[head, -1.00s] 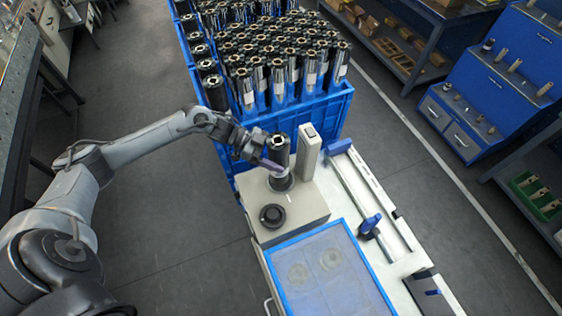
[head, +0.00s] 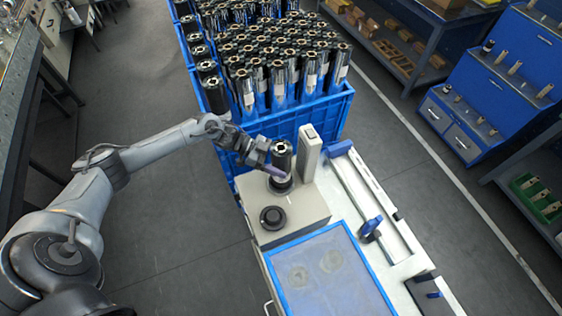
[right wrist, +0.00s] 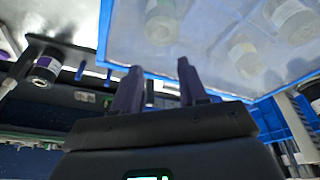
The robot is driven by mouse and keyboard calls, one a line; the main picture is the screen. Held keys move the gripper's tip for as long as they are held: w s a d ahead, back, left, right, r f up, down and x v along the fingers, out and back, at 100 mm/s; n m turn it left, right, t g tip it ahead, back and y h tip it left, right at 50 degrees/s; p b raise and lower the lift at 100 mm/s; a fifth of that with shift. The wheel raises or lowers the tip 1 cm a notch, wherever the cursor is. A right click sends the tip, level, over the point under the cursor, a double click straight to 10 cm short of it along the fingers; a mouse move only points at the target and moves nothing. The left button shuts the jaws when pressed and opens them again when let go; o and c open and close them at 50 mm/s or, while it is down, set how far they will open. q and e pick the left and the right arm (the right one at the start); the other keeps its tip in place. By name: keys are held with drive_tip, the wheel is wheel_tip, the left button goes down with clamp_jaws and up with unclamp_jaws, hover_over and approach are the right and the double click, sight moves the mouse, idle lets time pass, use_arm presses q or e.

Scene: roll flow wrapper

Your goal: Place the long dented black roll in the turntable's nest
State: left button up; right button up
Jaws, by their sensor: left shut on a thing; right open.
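The long black roll (head: 281,160) is upright in the head view, over the dark round nest (head: 281,186) on the beige machine housing (head: 305,212). My left gripper (head: 272,170) is shut on the roll from its left side, at its lower part. The roll's lower end is at the nest; I cannot tell whether it is seated. No dent can be made out on the side that shows. My right gripper (right wrist: 158,78) is open and empty in the right wrist view; it is not seen in the head view.
A beige post (head: 309,154) stands close to the right of the roll. A black knob (head: 272,217) is in front of it. A blue crate (head: 318,118) full of rolls stands behind.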

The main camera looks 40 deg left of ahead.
use_arm(q)
drive_tip(key=o, duration=1.3)
drive_tip(key=shift+f, duration=0.2)
drive_tip(key=o, duration=0.4)
drive_tip(key=v, duration=1.2)
drive_tip(key=shift+r+b, duration=0.25)
drive_tip(key=shift+b, duration=0.05)
